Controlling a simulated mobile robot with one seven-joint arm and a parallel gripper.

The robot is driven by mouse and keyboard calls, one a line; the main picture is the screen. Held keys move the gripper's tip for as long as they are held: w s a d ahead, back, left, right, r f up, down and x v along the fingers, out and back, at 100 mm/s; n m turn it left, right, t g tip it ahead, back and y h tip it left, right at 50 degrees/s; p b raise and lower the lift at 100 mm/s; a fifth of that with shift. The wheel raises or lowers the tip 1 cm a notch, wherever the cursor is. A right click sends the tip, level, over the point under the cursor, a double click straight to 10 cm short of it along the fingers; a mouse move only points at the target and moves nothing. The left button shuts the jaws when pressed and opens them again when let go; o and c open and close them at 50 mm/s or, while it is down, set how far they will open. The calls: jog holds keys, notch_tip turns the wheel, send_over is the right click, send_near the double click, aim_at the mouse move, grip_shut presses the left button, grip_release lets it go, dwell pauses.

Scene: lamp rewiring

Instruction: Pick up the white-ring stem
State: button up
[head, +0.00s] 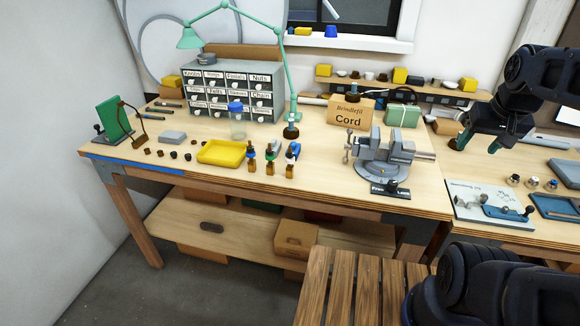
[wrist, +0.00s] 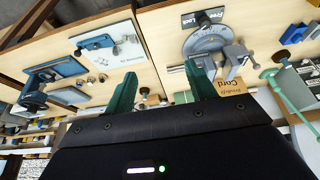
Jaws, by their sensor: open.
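Three small stems with amber lower ends and dark tops stand in a row near the front of the workbench. The right one (head: 290,160) appears to carry the white ring. The middle one (head: 270,160) shows a green ring, and the left one (head: 251,158) looks bluish. My gripper (head: 477,146) is open and empty, with green fingers, at the right over the bench, far from the stems. In the wrist view its fingers (wrist: 162,88) stand apart with nothing between them. I cannot make out the stems in the wrist view.
A yellow tray (head: 222,153) lies left of the stems. A grey vise (head: 385,158) stands between them and my gripper. A green lamp (head: 288,85), clear jar (head: 237,125), drawer cabinet (head: 190,98) and cord box (head: 349,113) stand behind. A slatted wooden surface (head: 335,290) is in front.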

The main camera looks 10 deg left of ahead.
jog(key=shift+w+a, duration=0.1)
jog(key=w+a+r+n+g, duration=0.1)
jog(key=w+a+r+n, duration=0.1)
jog(key=w+a, duration=0.6)
jog(key=n+g, duration=0.4)
jog(key=n, duration=0.3)
send_near(290, 153)
jog(key=shift+s+a, duration=0.15)
jog(key=shift+a+f, duration=0.2)
jog(key=shift+f, duration=0.1)
notch_tip(290, 153, down, 4)
jog(key=shift+f, duration=0.2)
jog(key=shift+w+d+f, duration=0.1)
jog(key=shift+d+f, duration=0.05)
jog(key=shift+f, duration=1.35)
jog(key=shift+w+d+f, duration=0.1)
jog(key=shift+w+f, duration=0.05)
jog(key=shift+f, duration=1.35)
